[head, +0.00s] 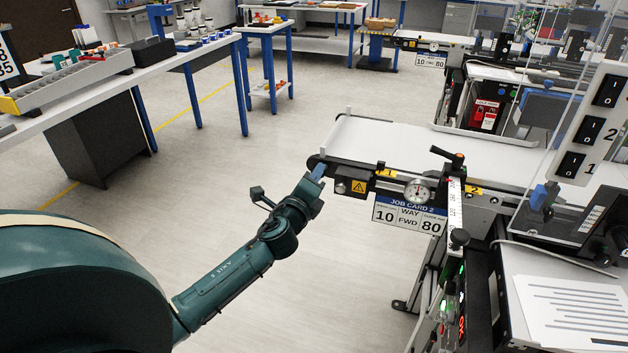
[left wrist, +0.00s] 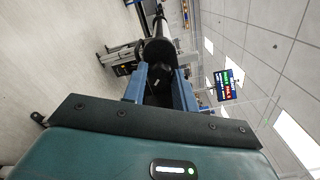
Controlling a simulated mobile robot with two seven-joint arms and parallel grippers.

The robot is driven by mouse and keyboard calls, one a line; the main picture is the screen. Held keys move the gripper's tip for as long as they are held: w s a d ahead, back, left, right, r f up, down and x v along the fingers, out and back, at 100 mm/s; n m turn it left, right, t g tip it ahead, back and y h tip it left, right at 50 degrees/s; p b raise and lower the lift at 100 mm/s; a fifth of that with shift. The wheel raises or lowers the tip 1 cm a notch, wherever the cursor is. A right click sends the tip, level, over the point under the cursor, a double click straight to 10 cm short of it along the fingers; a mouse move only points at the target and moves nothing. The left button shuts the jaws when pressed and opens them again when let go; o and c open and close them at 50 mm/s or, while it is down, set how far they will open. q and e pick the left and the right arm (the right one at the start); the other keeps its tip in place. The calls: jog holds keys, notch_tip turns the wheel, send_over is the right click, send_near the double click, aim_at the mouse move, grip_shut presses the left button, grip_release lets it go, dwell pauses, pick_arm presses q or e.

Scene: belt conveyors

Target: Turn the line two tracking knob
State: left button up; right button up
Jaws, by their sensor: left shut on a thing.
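The line two conveyor (head: 390,145) has a white belt, a yellow "2" label and a hanging job card 2 (head: 410,214). My left gripper (head: 318,171) is at the left end of this conveyor, by its dark end roller housing. In the left wrist view its two blue fingers (left wrist: 160,88) are shut on a dark knob (left wrist: 158,72) at the belt's end. The knob is hidden behind the fingers in the head view. My right gripper is in neither view.
A switch panel (head: 592,125) stands at right. A table with a parts tray (head: 70,82) is at left. The floor between is clear.

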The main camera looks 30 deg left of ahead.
pick_arm(q)
jog(key=shift+n, duration=1.2)
jog(key=o, duration=1)
jog(key=b+v, duration=0.2)
jog(key=v, duration=1.1)
jog(key=shift+s+a, duration=0.1)
